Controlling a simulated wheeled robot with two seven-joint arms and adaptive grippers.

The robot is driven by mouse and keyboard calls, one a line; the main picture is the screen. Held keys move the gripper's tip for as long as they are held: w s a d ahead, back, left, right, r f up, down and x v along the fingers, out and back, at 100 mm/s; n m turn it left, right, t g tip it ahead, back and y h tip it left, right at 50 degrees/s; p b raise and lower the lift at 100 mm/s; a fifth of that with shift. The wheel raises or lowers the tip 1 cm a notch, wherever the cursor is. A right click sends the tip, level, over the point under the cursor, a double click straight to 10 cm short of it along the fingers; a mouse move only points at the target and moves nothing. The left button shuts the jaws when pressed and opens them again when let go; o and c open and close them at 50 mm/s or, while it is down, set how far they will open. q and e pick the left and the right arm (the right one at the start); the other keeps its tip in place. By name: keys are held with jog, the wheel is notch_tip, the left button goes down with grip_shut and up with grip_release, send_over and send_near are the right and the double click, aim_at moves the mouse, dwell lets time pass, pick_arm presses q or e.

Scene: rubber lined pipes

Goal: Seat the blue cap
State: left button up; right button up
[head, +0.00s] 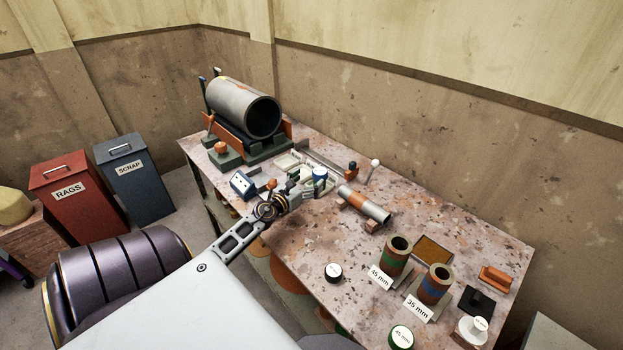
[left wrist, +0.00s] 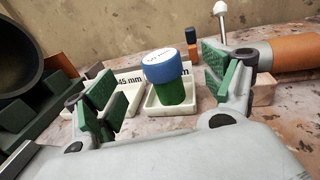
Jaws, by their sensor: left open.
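The blue cap (left wrist: 162,66) has a blue upper part with a pale label on top, over a green lower part (left wrist: 171,92). It stands upright in a small white tray (left wrist: 152,108); in the head view the blue cap (head: 320,172) is just beyond my left gripper. My left gripper (head: 308,190) is open, and its green-padded fingers (left wrist: 160,82) are on either side of the cap in the wrist view, with gaps showing. A blue-banded pipe (head: 433,285) stands upright behind a "35 mm" card (head: 419,309). My right gripper is not in view.
A green-banded upright pipe (head: 397,256) has a "45 mm" card. A lying orange-banded pipe (head: 364,204) is right of my left gripper. A large grey pipe (head: 240,103) sits in a cradle. Round caps (head: 333,272) lie near the front edge.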

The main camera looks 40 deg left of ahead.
pick_arm(q)
jog(key=shift+s, duration=0.5)
jog(key=shift+r, duration=0.2)
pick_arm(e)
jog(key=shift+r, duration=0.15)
pick_arm(q)
notch_tip(320, 180, up, 9)
jog(key=p, duration=0.9)
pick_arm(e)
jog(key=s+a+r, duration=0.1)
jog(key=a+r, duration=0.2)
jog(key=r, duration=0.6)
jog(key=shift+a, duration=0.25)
pick_arm(q)
jog(key=shift+r, duration=0.1)
